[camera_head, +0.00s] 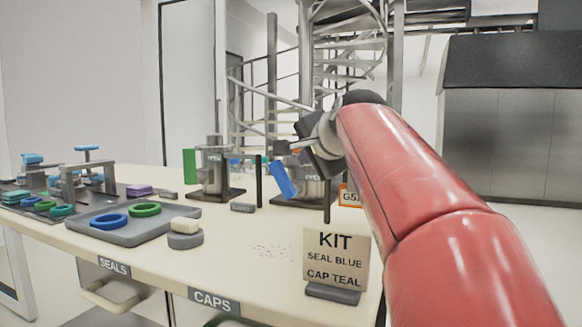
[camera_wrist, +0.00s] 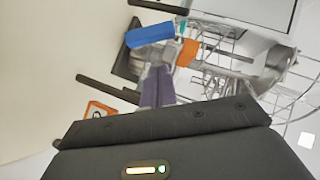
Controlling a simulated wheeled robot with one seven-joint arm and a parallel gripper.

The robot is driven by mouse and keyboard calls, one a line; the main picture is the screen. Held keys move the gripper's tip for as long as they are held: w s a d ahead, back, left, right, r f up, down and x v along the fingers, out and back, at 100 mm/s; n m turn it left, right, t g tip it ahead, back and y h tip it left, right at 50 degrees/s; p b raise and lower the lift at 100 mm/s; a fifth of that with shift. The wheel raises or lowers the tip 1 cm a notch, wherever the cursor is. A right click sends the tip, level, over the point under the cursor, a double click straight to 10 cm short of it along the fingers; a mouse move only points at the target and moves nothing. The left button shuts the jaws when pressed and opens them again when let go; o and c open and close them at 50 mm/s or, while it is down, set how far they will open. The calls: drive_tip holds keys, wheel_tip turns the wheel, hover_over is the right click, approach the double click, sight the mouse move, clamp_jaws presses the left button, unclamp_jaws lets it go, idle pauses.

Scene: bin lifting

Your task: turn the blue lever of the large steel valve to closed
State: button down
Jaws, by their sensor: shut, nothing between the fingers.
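The large steel valve (camera_head: 312,188) stands on a dark base near the table's right end, partly hidden by my arm and gripper. Its blue lever (camera_head: 285,180) slants downward to the right on the valve's left side. In the wrist view the blue lever (camera_wrist: 150,35) lies beyond the fingertips, apart from them in the picture. My gripper (camera_wrist: 157,72) is shut and empty, its fingers together and pointing toward the valve. In the head view my gripper shows as a dark shape above the valve; its fingertips are hard to make out.
Dark posts (camera_head: 259,181) rise near the valves. A kit sign (camera_head: 337,257) stands at the front. A grey tray (camera_head: 110,232) holds blue and green rings.

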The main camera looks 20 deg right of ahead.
sight(282, 168)
drive_tip(key=x, duration=1)
drive_tip(key=shift+f, duration=0.1)
drive_tip(key=w+a+g+p, duration=0.1)
drive_tip(key=p, duration=0.3)
drive_tip(key=shift+w+a+n+h+p, duration=0.2)
drive_tip(key=shift+n+h+p, duration=0.1)
drive_tip(key=shift+n+p, duration=0.1)
drive_tip(key=shift+s, duration=0.1)
